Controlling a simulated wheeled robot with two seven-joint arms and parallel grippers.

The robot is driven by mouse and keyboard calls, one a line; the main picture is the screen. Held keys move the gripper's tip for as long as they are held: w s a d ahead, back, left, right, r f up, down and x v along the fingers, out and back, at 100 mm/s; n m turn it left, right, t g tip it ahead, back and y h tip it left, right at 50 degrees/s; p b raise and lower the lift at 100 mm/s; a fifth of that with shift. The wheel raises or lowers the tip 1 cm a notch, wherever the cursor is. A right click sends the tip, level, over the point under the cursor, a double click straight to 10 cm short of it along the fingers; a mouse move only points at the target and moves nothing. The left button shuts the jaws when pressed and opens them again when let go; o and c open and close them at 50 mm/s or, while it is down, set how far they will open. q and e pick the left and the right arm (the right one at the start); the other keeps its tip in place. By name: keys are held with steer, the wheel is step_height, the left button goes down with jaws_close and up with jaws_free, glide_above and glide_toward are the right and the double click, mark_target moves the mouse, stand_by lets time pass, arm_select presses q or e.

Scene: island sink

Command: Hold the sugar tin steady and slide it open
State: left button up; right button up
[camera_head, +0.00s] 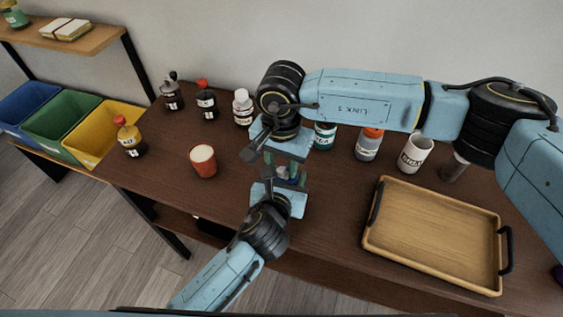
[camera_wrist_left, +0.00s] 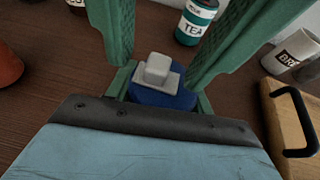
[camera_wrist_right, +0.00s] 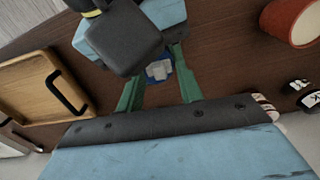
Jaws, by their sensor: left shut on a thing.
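I take the sugar tin to be the small dark blue box (camera_wrist_left: 165,98) with a pale grey block (camera_wrist_left: 158,70) on it, in the left wrist view. In the right wrist view its blue end (camera_wrist_right: 158,70) shows a whitish patch. My left gripper (camera_head: 284,183) is shut on the tin and holds it above the table. My right gripper (camera_head: 283,155) faces it from the far side, fingers apart at either side of the tin in the right wrist view; contact cannot be told. In the head view the grippers mostly hide the tin.
The brown table (camera_head: 330,215) holds a wooden tray (camera_head: 430,235) at right and a red cup (camera_head: 203,160) at left. A tea jar (camera_head: 324,136), an orange-capped jar (camera_head: 368,143) and a white mug (camera_head: 415,153) stand behind. Several bottles stand at back left.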

steer(key=shift+f, duration=0.15)
steer(key=shift+c, duration=0.3)
jaws_close()
steer(key=shift+d, duration=0.1)
steer(key=shift+s+d, duration=0.35)
steer(key=shift+d, duration=0.35)
steer(key=shift+o, duration=0.3)
jaws_free()
